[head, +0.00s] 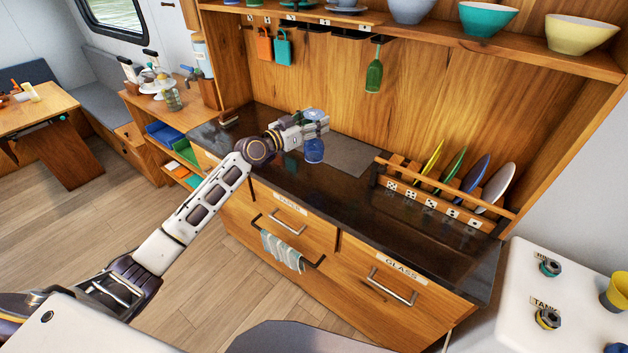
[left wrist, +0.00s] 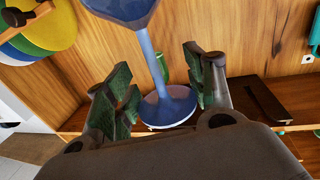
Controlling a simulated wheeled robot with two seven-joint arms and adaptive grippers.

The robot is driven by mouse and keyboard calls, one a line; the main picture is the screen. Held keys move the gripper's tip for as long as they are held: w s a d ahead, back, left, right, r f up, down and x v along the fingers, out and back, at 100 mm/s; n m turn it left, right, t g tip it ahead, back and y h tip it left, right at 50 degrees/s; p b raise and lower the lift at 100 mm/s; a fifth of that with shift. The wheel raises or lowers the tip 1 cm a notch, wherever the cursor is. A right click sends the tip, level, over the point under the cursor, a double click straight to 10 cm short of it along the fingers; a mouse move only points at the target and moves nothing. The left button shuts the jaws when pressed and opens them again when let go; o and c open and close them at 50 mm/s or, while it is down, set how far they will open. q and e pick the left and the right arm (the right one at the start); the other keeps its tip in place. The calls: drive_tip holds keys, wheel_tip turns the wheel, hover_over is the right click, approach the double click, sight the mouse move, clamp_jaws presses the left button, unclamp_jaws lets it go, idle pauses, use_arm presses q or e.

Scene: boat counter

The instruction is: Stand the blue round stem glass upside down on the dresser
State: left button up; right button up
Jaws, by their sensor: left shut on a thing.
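The blue round stem glass (head: 314,151) is upside down at my left gripper (head: 313,127), over the dark counter top of the wooden dresser (head: 335,205). Its bowl points down and its foot is up by the fingers. I cannot tell whether the rim touches the counter. In the left wrist view, which is turned over, the glass (left wrist: 151,45) has its bowl at the top edge and its round foot lower down. The left gripper's fingers (left wrist: 163,88) are on either side of the stem, near the foot, shut on the glass. My right gripper is not in view.
A grey mat (head: 362,156) lies right beside the glass. A wooden plate rack (head: 440,194) with several coloured plates stands at the right. The back panel carries hanging boards, and a shelf (head: 420,28) with bowls is above. The counter's front part is clear.

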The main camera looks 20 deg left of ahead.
sight(309, 142)
use_arm(q)
drive_tip(key=shift+f, duration=0.1)
drive_tip(key=shift+f+b, duration=0.5)
drive_tip(key=shift+f, duration=2.5)
drive_tip(key=shift+f, duration=0.1)
drive_tip(key=shift+f+b, duration=0.4)
drive_tip(key=shift+f, duration=1.4)
drive_tip(key=shift+f, duration=0.1)
drive_tip(key=o, duration=1.5)
drive_tip(key=shift+o, duration=0.2)
